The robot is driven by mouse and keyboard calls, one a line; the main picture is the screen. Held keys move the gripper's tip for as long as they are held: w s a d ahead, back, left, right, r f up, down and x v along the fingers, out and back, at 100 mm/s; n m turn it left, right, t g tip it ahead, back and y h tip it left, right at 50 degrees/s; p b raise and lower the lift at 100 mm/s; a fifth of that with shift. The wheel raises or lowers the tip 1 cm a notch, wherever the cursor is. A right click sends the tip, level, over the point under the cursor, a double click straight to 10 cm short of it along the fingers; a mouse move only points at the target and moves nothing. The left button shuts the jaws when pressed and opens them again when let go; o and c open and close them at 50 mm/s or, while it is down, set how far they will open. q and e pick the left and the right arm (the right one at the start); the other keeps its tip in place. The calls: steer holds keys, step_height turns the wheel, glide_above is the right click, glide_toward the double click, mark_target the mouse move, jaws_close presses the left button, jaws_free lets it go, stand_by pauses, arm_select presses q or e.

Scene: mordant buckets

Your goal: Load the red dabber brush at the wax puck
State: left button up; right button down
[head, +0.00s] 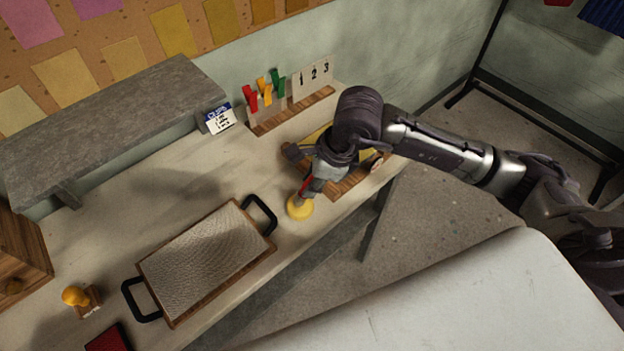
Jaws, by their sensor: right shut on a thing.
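The wax puck (299,208) is a yellow disc lying on the workbench, right of the metal tray. My right gripper (306,187) is directly above it, pointing down. It is shut on the red dabber brush (305,183), of which only a small red part shows between the fingers. The brush's lower end is at the puck's upper edge in the picture; I cannot tell whether it touches the wax. My left gripper is not in view.
A tray (207,262) with black handles lies left of the puck. A wooden rack (352,186) stands partly behind my right gripper. Number cards (314,74) and coloured clips (265,90) stand at the back. A yellow-knobbed stamp (76,297) and red pad (108,339) are front left.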

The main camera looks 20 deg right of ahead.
steer(key=shift+f+b, duration=0.35)
steer(key=shift+s+f+b, duration=0.15)
steer(key=shift+b, duration=0.25)
stand_by(2.0)
steer(key=shift+r+p, duration=0.45)
steer(key=shift+r, duration=0.45)
steer(key=shift+r+p, duration=1.25)
steer(key=shift+r, duration=1.5)
steer(key=shift+f, duration=0.1)
